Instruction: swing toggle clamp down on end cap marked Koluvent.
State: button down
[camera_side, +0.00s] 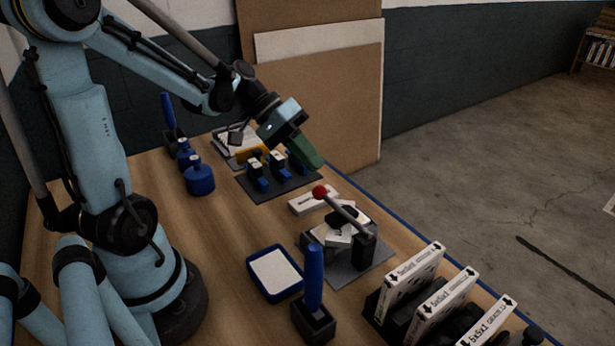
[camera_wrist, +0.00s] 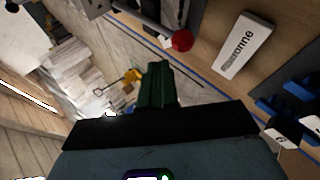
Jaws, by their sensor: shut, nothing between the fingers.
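The toggle clamp has a red ball knob (camera_side: 319,191) on a grey lever that slants up and left from a dark upright block on a grey base plate (camera_side: 360,275). White pieces (camera_side: 337,237) lie in the fixture under the lever; no Koluvent marking can be read on them. My gripper (camera_side: 318,162), with green fingers, is shut and empty, above and behind the knob and apart from it. In the wrist view the shut fingers (camera_wrist: 157,80) point just below the red knob (camera_wrist: 182,41), with a gap between them.
A white block (camera_side: 313,200) lies behind the fixture; its lettering ends in "onne" in the wrist view (camera_wrist: 244,45). Boxed filters (camera_side: 440,300) stand in a rack at front right. A blue tray (camera_side: 253,285) and a blue-handled tool (camera_side: 314,280) stand left of the fixture.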

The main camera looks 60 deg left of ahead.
jog(key=a+f+v, duration=0.1)
jog(key=v, duration=0.9)
jog(key=shift+a, duration=0.25)
jog(key=shift+f, duration=0.1)
jog(key=d+f+m+t+y, duration=0.2)
jog(key=d+f+m+y, duration=0.2)
jog(key=d+y, duration=0.4)
jog(key=d, duration=0.4)
jog(key=shift+s+d, duration=0.25)
jog(key=shift+d, duration=0.05)
jog(key=shift+f, duration=0.1)
